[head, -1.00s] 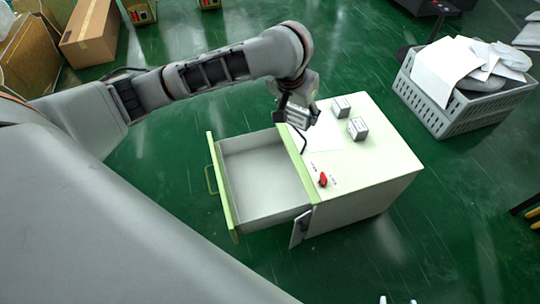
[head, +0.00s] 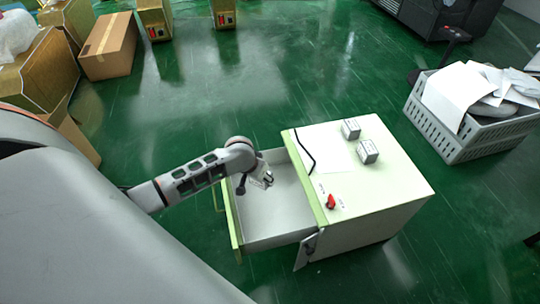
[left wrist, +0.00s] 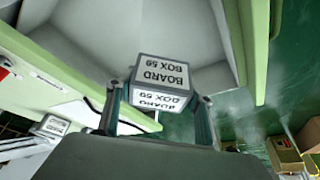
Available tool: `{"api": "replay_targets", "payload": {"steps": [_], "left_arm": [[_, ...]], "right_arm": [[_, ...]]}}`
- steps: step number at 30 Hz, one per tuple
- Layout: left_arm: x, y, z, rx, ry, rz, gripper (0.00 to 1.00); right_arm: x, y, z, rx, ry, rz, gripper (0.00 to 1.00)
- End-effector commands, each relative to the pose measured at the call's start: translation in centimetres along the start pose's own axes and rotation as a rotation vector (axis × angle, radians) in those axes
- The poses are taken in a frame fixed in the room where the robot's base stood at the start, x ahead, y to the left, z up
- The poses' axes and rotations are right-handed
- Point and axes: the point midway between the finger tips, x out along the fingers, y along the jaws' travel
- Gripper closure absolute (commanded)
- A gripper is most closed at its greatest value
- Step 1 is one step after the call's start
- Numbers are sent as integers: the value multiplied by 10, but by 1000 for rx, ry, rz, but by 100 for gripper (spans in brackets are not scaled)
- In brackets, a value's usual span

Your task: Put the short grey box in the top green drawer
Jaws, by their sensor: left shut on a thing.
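My left gripper (head: 262,178) is over the open top drawer of the cabinet. It is shut on a short grey box, labelled "BOARD BOX 59" in the left wrist view (left wrist: 160,73), with one finger on each side. In the head view the box is small and partly hidden by the gripper. The green-fronted drawer (head: 285,215) is pulled out to the left, and its pale inside looks empty apart from what the arm covers. The drawer wall also shows behind the box in the left wrist view. My right gripper is not in view.
Two other grey boxes (head: 367,151) stand on the cabinet top (head: 395,185), near a paper sheet, a black cord (head: 304,150) and a red object (head: 330,201). A grey crate (head: 465,135) with papers stands at right. Cardboard boxes (head: 108,47) stand at the upper left.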

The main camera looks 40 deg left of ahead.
Motion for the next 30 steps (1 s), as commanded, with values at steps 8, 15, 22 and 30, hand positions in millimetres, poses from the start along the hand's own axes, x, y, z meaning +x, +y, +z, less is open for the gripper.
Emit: {"api": "replay_targets", "payload": {"steps": [8,15,22,30], "left_arm": [[76,0,43,1,-24,-2,73],[111,0,53,1,-14,-1,73],[120,1,53,1,-6,0,73],[155,0,72,0,-13,0,73]], "right_arm": [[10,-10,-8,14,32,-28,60],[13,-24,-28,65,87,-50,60],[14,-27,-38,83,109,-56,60],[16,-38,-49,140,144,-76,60]]}}
